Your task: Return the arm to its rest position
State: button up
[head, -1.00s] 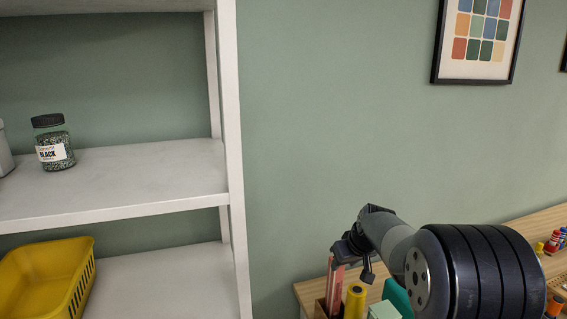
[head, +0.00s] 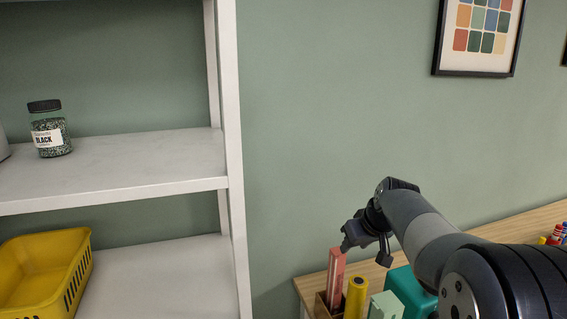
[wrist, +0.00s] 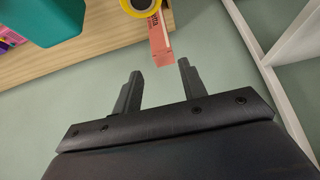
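My arm (head: 430,235) reaches in from the lower right of the head view, bent at the wrist. My gripper (head: 366,252) points down there, over the left end of the wooden desk. In the wrist view its two dark fingers (wrist: 160,66) stand apart with nothing between them. A pink, ruler-like piece with printing (wrist: 160,42) lies beyond the fingertips in that view. In the head view the pink piece (head: 336,275) stands upright in a small wooden holder (head: 321,306), just below and left of the gripper. I cannot tell the exact gap between them.
A yellow cylinder (head: 356,297), a pale green block (head: 385,306) and a teal container (head: 411,289) crowd the desk (head: 520,225) under my arm. A white shelf unit (head: 232,170) with a jar (head: 50,130) and yellow basket (head: 45,268) stands left. Wall space between is clear.

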aim_at(342, 256)
jog(key=p+x, duration=0.1)
jog(key=x, duration=0.6)
jog(key=shift+r+p, duration=0.4)
jog(key=shift+p, duration=0.35)
jog(key=shift+r+p, duration=0.15)
jog(key=shift+p, duration=0.7)
jog(key=shift+g+p, duration=0.3)
jog(key=shift+p, duration=0.1)
jog(key=p, duration=0.1)
jog(key=g+p, duration=0.1)
jog(key=p, duration=0.1)
jog(key=shift+w+r+h, duration=0.15)
jog(key=shift+r+h, duration=0.1)
jog(key=shift+h, duration=0.05)
